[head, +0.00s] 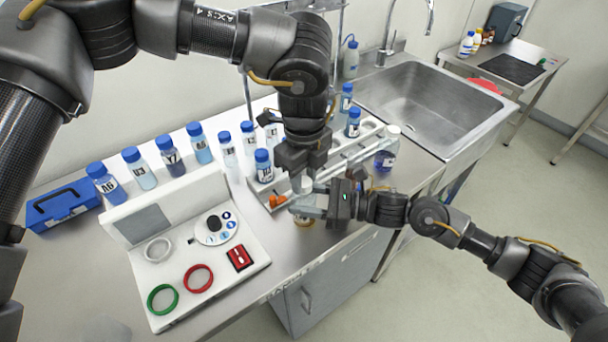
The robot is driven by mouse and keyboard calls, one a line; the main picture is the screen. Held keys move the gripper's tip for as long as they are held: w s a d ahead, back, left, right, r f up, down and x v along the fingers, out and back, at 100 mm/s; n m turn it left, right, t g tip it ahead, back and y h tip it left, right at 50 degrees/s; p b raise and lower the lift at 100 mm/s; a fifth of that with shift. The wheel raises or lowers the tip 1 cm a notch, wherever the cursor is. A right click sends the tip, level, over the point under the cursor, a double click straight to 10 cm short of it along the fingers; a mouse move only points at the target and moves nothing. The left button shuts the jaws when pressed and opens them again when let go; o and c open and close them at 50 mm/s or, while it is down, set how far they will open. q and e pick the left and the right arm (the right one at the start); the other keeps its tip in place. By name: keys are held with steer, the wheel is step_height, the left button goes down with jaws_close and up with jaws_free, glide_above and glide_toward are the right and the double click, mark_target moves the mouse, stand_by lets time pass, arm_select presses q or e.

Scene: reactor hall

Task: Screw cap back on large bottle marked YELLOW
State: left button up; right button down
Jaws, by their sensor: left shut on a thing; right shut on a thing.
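My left gripper (303,176) comes down from above and is shut on a small white cap (306,184), mostly hidden by the fingers. My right gripper (308,206) reaches in from the right, level, and is shut around a bottle (303,223) near the counter's front edge. Only the bottle's lower part, with a yellowish tint, shows below the fingers. Its label is hidden, so I cannot read YELLOW on it. The cap is right above the bottle; I cannot tell whether they touch.
A rack (335,160) with blue-capped bottles and small orange items stands behind the grippers. A white-capped dark blue bottle (387,150) is to the right, near the sink (430,105). A white device (195,260) with coloured rings and several blue-capped bottles are left. A blue box (63,205) is far left.

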arm_select(q)
steer(key=m, duration=0.7)
steer(key=shift+m, duration=0.3)
steer(key=m, duration=1.4)
steer(key=shift+m, duration=0.3)
steer(key=m, duration=0.6)
steer(key=shift+f, duration=0.1)
steer(key=o, duration=1.1)
steer(key=shift+r, duration=2.3)
steer(key=shift+c, duration=0.4)
